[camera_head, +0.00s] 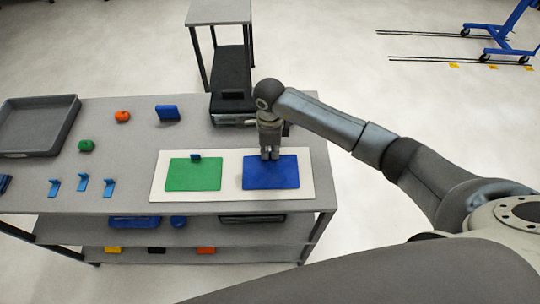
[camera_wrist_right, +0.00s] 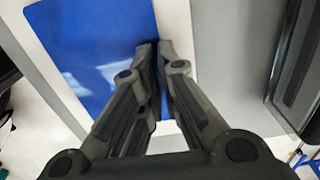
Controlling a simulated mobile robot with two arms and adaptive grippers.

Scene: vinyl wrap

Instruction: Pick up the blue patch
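The blue patch (camera_head: 271,172) lies flat on the right part of a white board (camera_head: 232,166) on the table. It also shows in the right wrist view (camera_wrist_right: 95,45). My right gripper (camera_head: 270,157) points down at the patch's far edge. In the right wrist view its fingertips (camera_wrist_right: 154,48) are together over the patch's edge beside the white strip. I see no part of the patch clearly between them, and I cannot tell whether they touch it. My left gripper is not in view.
A green patch (camera_head: 193,174) with a small blue piece (camera_head: 196,156) lies left on the board. A grey tray (camera_head: 38,125), orange (camera_head: 122,116) and green (camera_head: 86,145) items, a blue block (camera_head: 167,113) and small blue pieces stand further left. A black case (camera_head: 231,100) stands behind my gripper.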

